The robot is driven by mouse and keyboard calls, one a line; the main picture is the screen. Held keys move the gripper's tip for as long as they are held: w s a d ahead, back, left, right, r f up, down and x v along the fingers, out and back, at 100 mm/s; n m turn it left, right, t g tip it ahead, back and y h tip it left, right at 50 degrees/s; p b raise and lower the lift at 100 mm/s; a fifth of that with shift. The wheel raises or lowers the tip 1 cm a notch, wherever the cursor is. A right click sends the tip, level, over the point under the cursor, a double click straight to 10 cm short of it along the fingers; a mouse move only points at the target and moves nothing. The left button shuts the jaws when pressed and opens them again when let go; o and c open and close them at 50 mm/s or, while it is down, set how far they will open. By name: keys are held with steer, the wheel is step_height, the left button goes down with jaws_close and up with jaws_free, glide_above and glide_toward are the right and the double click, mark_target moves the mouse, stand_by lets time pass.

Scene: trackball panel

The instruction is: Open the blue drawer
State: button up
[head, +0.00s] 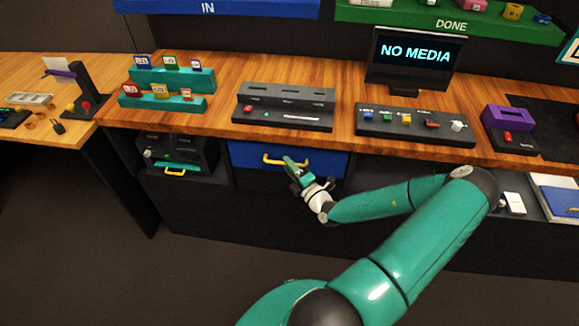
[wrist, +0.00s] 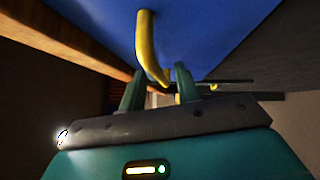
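The blue drawer (head: 325,158) sits under the wooden counter, and its front looks flush with the cabinet. Its yellow handle (head: 272,161) is a horizontal bar on that front. In the wrist view, the drawer front (wrist: 215,30) fills the top and the handle (wrist: 148,48) runs down towards the fingers.
The wooden counter (head: 225,125) overhangs the drawer. A dark unit with a smaller yellow handle (head: 175,172) is to the left. An open shelf with a white box (head: 513,203) is at the right. The floor (head: 90,270) in front is clear.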

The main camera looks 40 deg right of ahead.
steer(key=shift+w, duration=0.1)
jaws_close()
stand_by(0.3)
